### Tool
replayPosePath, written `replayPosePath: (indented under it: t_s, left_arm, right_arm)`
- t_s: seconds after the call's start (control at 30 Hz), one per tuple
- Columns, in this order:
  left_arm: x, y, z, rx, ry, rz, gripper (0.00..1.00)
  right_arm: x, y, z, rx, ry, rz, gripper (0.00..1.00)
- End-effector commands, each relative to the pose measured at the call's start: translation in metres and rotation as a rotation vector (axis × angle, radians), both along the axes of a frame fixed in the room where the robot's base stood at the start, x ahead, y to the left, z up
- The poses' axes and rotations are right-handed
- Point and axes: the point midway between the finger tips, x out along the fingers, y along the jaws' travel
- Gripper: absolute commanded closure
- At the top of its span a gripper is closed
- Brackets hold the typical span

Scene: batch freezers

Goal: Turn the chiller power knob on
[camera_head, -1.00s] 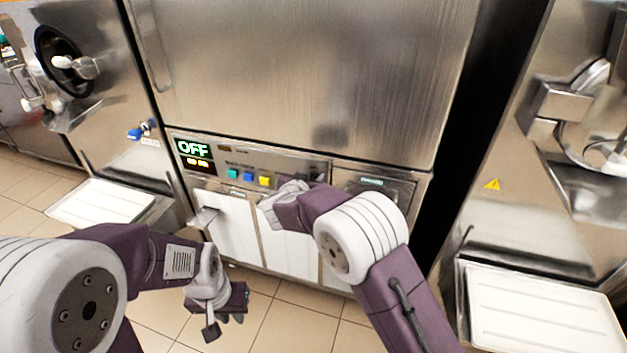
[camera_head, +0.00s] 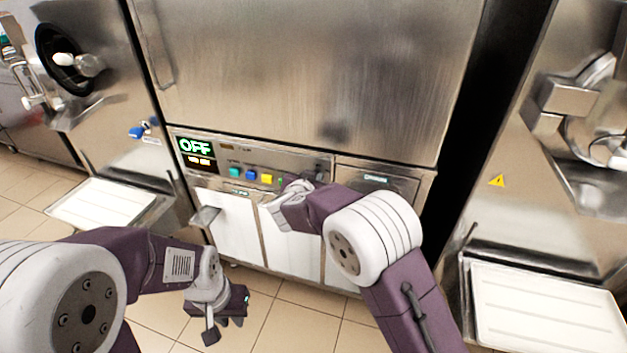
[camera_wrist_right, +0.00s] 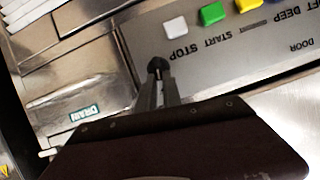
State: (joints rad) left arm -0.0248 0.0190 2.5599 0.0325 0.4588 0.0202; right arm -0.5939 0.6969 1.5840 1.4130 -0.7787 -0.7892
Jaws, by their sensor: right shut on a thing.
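The chiller's control panel (camera_head: 225,152) has a display (camera_head: 195,147) reading OFF in green, with smaller yellow text below. A small black knob (camera_wrist_right: 156,65) sits on the panel below the STOP button in the right wrist view. My right gripper (camera_wrist_right: 158,82) is shut on this knob, its fingers pointing at the panel. My left gripper (camera_head: 224,322) hangs low in front of the chiller, over the floor, open and empty.
Green (camera_wrist_right: 212,14), yellow (camera_wrist_right: 246,5) and white (camera_wrist_right: 175,25) buttons lie close to my right fingers. A DRAIN label (camera_wrist_right: 84,113) is nearby. Machines with white trays (camera_head: 545,310) stand on both sides. Tiled floor (camera_head: 290,315) lies below.

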Motion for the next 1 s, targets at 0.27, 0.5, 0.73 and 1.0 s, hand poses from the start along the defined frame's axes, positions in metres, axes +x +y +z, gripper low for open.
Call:
replayPosePath:
  t_s: [0.27, 0.5, 0.73, 1.0]
  left_arm:
    - [0.000, 0.000, -0.040, 0.000, 0.000, 0.000, 0.80]
    - [0.000, 0.000, -0.085, 0.000, 0.000, 0.000, 0.80]
    - [0.000, 0.000, -0.135, 0.000, 0.000, 0.000, 0.80]
    - [0.000, 0.000, -0.199, 0.000, 0.000, 0.000, 0.80]
  right_arm:
    - [-0.002, -0.008, -0.010, 0.233, -0.077, -0.003, 1.00]
    - [-0.003, -0.013, -0.015, 0.450, -0.151, -0.003, 1.00]
    - [-0.004, -0.018, -0.019, 0.660, -0.222, -0.003, 1.00]
    - [-0.005, -0.022, -0.025, 0.903, -0.304, -0.004, 1.00]
